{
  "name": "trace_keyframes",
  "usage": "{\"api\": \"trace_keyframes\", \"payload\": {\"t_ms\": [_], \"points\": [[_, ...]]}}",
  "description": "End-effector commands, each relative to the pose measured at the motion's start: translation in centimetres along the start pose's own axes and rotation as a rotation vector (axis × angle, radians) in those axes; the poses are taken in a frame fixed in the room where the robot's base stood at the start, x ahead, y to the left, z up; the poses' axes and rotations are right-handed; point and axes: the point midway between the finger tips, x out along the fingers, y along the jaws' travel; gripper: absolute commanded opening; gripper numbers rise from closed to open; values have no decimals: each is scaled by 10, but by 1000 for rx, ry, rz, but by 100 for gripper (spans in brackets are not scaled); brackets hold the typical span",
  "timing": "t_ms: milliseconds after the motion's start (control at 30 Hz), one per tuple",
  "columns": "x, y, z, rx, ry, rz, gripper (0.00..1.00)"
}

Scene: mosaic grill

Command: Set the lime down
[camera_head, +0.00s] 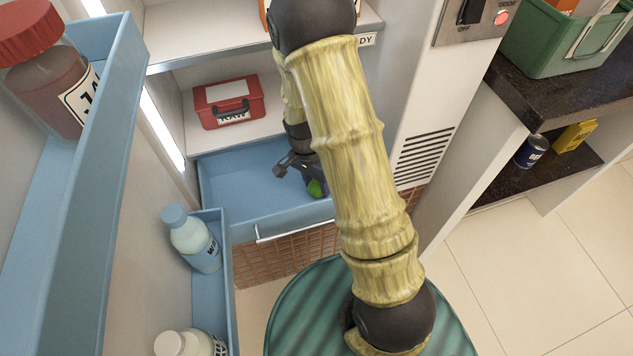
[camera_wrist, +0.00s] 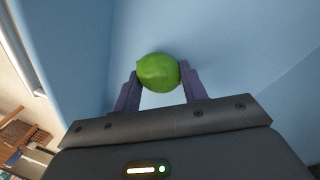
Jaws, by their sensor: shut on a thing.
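The green lime (camera_wrist: 158,72) is between the two purple-grey fingers of my gripper (camera_wrist: 160,85) in the wrist view, and both fingers touch its sides. In the head view the lime (camera_head: 317,188) shows at the tip of my gripper (camera_head: 308,178), inside the open blue drawer (camera_head: 228,200) at the bottom of the fridge. My arm hides part of the drawer's right side. The blue drawer surface (camera_wrist: 225,45) fills the wrist view behind the lime. I cannot tell whether the lime touches the drawer floor.
A red box (camera_head: 230,101) sits on the shelf above the drawer. The open door at left holds a red-capped jar (camera_head: 45,85) and a blue-capped bottle (camera_head: 192,238). A counter with a green basket (camera_head: 560,40) stands at right. The drawer's left part is clear.

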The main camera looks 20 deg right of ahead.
Motion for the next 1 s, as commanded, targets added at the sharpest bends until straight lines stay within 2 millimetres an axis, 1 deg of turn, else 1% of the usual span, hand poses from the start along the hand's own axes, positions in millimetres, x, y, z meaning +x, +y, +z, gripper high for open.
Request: {"api": "trace_keyframes", "payload": {"t_ms": [33,100,133,433,567,667,1000], "points": [[1,0,0,0,0,0,46],[0,0,0,0,0,0,60],[0,0,0,0,0,0,65],[-1,0,0,0,0,0,65],[-9,0,0,0,1,-2,65],[-24,0,-1,0,3,-3,65],[-90,0,-1,0,3,-4,65]]}}
